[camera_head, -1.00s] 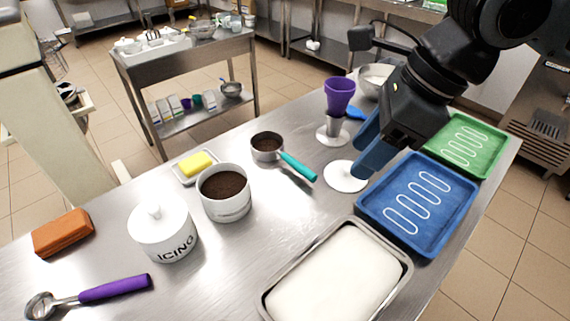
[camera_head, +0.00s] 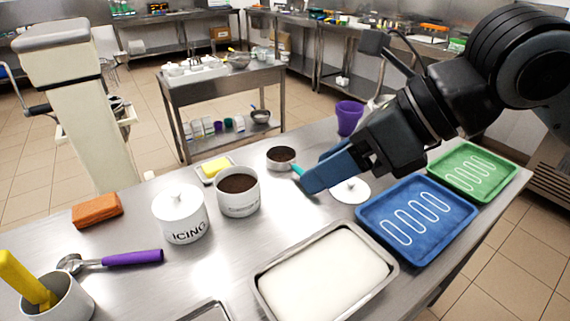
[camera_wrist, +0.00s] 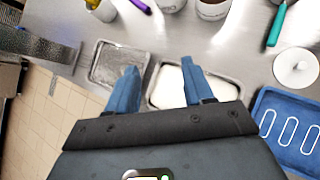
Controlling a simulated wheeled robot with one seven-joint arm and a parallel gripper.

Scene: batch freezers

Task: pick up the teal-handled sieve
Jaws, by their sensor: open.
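The teal-handled sieve (camera_head: 281,158) sits on the steel table, its round bowl dark inside. Its teal handle (camera_head: 298,171) points toward the lower right and is partly hidden behind my gripper in the head view. In the wrist view, the teal handle (camera_wrist: 276,27) shows at the upper right, outside the space between my fingers. My gripper (camera_head: 312,184) is open, with blue fingers spread and nothing between them. It is above the table, apart from the handle in the wrist view, where the fingers (camera_wrist: 160,70) point toward the trays.
A canister of dark powder (camera_head: 238,192) and a white icing jar (camera_head: 181,216) stand left of the sieve. A white disc (camera_head: 351,191), blue tray (camera_head: 414,220) and green tray (camera_head: 472,170) lie right. A white-filled pan (camera_head: 325,275) is in front. A purple cup (camera_head: 349,117) stands behind.

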